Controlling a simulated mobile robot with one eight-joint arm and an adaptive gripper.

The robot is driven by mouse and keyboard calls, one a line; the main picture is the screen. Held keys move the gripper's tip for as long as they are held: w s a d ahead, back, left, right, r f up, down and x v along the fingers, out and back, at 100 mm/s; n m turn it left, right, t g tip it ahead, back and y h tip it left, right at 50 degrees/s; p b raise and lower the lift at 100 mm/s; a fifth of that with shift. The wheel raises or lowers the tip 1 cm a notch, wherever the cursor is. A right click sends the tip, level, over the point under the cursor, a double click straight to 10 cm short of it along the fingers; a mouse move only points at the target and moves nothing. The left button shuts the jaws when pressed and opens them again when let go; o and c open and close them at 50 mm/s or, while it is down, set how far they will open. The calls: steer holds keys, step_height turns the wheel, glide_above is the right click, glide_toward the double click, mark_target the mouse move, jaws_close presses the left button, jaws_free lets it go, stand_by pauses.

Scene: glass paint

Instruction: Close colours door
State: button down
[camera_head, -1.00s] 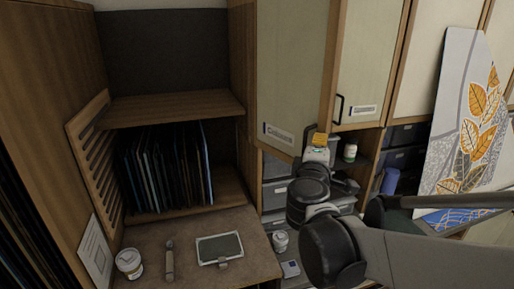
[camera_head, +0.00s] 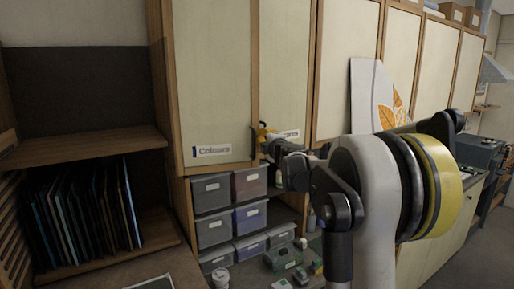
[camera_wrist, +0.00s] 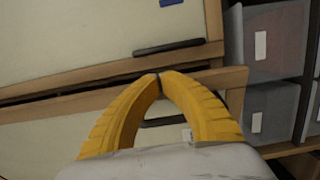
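The colours door (camera_head: 212,85) is a cream panel with a wooden frame and a "Colours" label near its lower edge. In the head view it looks nearly flush with the cabinet. In the wrist view its wooden edge (camera_wrist: 240,82) stands a little out from the neighbouring door (camera_wrist: 100,30), with a dark gap between them. My gripper (camera_head: 262,131) is at the door's right edge, low down. In the wrist view its yellow fingers (camera_wrist: 158,76) meet at the tips over that edge, with nothing seen held. Contact is hard to tell. A dark handle (camera_wrist: 165,122) shows between the fingers.
Grey drawers (camera_head: 213,190) sit under the door. An open shelf with dark sheets (camera_head: 80,215) is at the left. A painted panel (camera_head: 372,95) leans against the cabinets behind my arm. Small items lie on the counter below the drawers.

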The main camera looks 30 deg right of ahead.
steer(key=w+d+n+y, duration=0.1)
steer(key=w+n+y, duration=0.1)
steer(key=w+y, duration=0.2)
steer(key=w, duration=0.3)
steer(key=shift+d+n+t, duration=0.15)
steer(key=shift+n+t, duration=0.15)
steer(key=shift+s, duration=0.1)
